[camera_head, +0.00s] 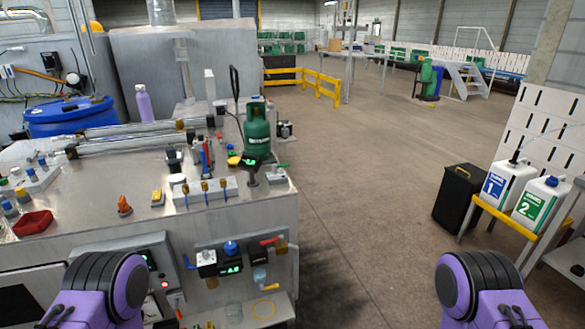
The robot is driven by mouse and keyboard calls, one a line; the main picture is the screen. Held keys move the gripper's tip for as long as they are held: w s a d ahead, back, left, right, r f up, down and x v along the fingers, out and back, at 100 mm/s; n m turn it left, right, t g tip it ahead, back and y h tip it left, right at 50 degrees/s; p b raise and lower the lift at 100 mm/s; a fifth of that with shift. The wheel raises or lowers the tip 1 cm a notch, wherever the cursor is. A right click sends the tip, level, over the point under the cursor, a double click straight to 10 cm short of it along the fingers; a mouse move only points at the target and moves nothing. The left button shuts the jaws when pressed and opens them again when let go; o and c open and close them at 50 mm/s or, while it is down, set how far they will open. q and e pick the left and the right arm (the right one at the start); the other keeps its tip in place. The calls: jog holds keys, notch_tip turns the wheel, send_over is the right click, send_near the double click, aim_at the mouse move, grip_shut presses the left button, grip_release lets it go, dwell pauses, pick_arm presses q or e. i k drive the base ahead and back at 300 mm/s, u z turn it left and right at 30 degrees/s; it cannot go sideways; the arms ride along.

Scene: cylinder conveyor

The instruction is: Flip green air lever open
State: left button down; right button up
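A small green lever (282,165) sticks out to the right at the right edge of the steel workbench top. It is beside a dark upright fitting (252,172). It is too small here to tell its exact position as open or closed. A dark green gas cylinder (257,134) stands upright just behind it. Only purple and black parts of my two arms show, at the bottom left and bottom right. Neither gripper is in view, and both visible arm parts are well apart from the lever.
White jugs (510,183) stand on a yellow-edged shelf at right. The middle floor is clear.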

aim_at(275, 166)
jog(key=z, duration=1.75)
jog(key=i, duration=0.95)
jog(key=u, duration=1.3)
